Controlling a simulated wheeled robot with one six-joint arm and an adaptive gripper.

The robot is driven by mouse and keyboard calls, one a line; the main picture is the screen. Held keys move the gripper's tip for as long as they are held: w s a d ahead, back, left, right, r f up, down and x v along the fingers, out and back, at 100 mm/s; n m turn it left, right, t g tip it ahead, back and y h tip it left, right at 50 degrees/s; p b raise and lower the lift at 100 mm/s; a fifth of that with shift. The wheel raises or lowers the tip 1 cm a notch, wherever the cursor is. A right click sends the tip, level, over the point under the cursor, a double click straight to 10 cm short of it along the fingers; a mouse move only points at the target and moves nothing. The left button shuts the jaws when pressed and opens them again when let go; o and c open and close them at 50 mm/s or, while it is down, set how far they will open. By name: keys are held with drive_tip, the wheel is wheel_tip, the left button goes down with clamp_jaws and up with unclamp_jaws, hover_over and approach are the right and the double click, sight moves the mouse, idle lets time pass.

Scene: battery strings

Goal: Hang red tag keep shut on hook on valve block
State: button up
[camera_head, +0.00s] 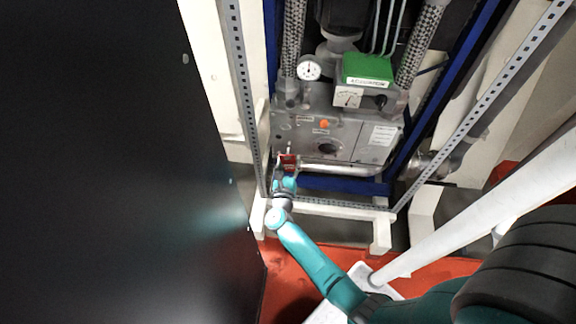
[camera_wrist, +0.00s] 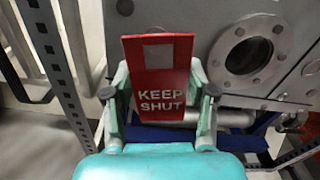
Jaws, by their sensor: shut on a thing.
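The red tag (camera_wrist: 158,70) reads KEEP SHUT and has a pale square near its top. My gripper (camera_wrist: 160,98) is shut on it, one finger at each side, and holds it upright in the wrist view. In the head view the tag (camera_head: 288,159) shows small and red in my gripper (camera_head: 288,166), at the lower left of the grey valve block (camera_head: 340,138). The valve block (camera_wrist: 205,62) is behind the tag and to its right in the wrist view. I cannot make out the hook for certain; the tag may hide it.
A perforated metal post (camera_wrist: 62,80) stands close on the left. A pale pipe (camera_head: 340,170) runs below the block. A round flanged port (camera_wrist: 248,56) is on the block's face. A gauge (camera_head: 309,68) and green-topped actuator (camera_head: 367,69) sit above. A dark panel (camera_head: 110,160) fills the left.

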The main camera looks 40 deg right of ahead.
drive_tip(key=shift+x, duration=1.35)
drive_tip(key=shift+w+d+f, duration=0.4)
drive_tip(key=shift+d+f, duration=0.1)
drive_tip(key=shift+f, duration=0.1)
drive_tip(key=o, duration=1.1)
drive_tip(key=v, duration=1.2)
